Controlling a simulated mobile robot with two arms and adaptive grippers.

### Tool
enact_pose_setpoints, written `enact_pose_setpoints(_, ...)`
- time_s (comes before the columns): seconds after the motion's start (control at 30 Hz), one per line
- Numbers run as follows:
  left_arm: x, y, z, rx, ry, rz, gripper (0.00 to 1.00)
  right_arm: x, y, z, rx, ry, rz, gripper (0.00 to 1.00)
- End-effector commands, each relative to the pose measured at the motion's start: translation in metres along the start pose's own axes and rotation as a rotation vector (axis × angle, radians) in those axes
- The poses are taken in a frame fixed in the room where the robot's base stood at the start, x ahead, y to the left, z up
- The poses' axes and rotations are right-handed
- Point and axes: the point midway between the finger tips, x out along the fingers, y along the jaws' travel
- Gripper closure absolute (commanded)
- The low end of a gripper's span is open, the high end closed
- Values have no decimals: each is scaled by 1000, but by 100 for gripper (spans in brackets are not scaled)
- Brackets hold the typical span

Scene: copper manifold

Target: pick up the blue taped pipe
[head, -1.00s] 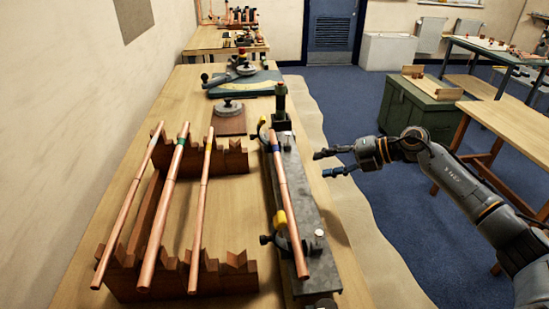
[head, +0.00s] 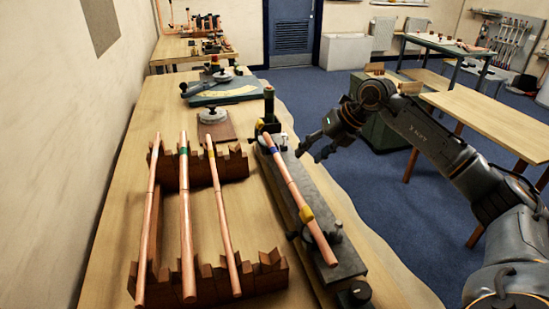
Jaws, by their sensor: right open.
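The blue taped pipe (head: 291,188) is a copper tube with a blue band near its far end. My left gripper is not in view.
Three more copper pipes, one with a green band (head: 183,151), lie across two notched wooden racks (head: 205,284) to the left. A small vise-like post (head: 268,106) stands at the fixture's far end. A round-knobbed block (head: 215,126) sits beyond the racks.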

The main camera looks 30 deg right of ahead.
Motion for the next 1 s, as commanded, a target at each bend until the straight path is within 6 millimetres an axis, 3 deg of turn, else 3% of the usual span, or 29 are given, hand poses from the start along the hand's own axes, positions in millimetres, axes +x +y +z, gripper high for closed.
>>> enact_pose_setpoints(0.17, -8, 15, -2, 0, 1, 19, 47, 32, 2, 0, 2, 3, 3, 53)
enact_pose_setpoints(0.47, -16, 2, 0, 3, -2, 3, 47, 57, -1, 0, 2, 4, 2, 53)
enact_pose_setpoints(0.7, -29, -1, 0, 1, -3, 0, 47, 91, -5, -1, 2, 2, 2, 53)
enact_pose_setpoints(1.0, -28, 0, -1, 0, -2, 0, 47, 99, -6, -1, 0, 0, 2, 53)
